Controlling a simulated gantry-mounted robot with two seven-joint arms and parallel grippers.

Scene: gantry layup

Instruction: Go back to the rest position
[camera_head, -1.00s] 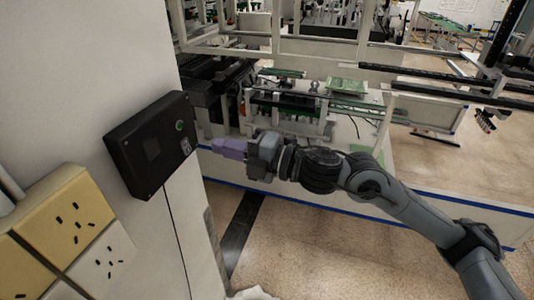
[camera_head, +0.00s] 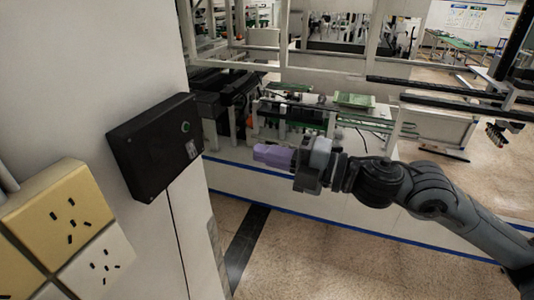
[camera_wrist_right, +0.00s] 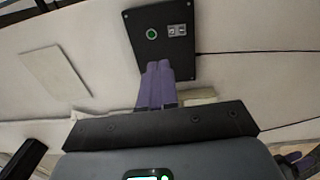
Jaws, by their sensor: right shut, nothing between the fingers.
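My right gripper (camera_head: 272,156) has purple fingers, pressed together with nothing between them. In the head view it points left, in open air to the right of a black wall box (camera_head: 152,148), clearly apart from it. In the right wrist view the shut fingers (camera_wrist_right: 158,68) point toward the black box (camera_wrist_right: 160,40), which carries a green round button and a small grey switch panel.
Yellow and white socket plates (camera_head: 62,214) are on the wall at the lower left. Behind my right arm stands a workbench (camera_head: 240,180) with machinery and a metal frame. A green board (camera_head: 354,100) lies on it. The speckled floor (camera_head: 310,260) in front is clear.

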